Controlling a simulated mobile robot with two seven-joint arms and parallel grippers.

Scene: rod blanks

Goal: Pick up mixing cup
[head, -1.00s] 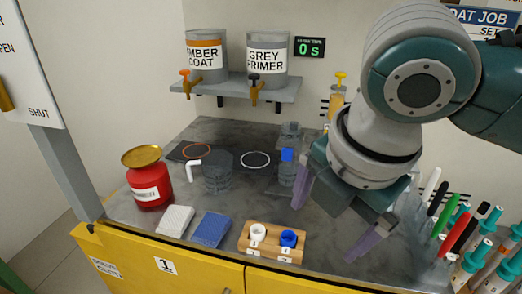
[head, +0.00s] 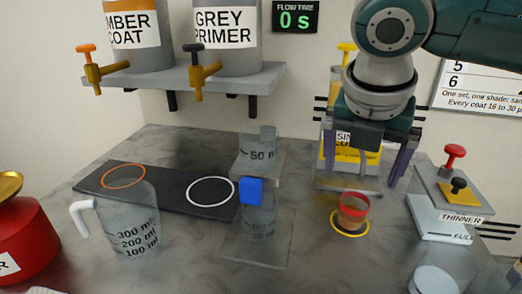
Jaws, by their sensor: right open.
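A clear graduated cup with a white handle (head: 128,232), marked 100 to 300 ml, stands upright at the left, by the dark mat (head: 168,190). Its rim overlaps the orange ring in the picture. Smaller clear vessels marked 50 ml (head: 258,155) stand at the centre, one behind the other; a blue block (head: 250,190) shows at the front one. A small red-brown cup (head: 353,208) stands in a yellow ring. My right gripper (head: 365,165) is open and empty, fingers down, above and behind that small cup and well right of the handled cup. My left gripper is out of view.
A shelf (head: 190,85) with two paint tanks and taps hangs at the back left. A red can (head: 25,240) stands at the left edge, and a thinner station (head: 445,215) at the right. Grey bench is clear between the centre vessels and the yellow ring.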

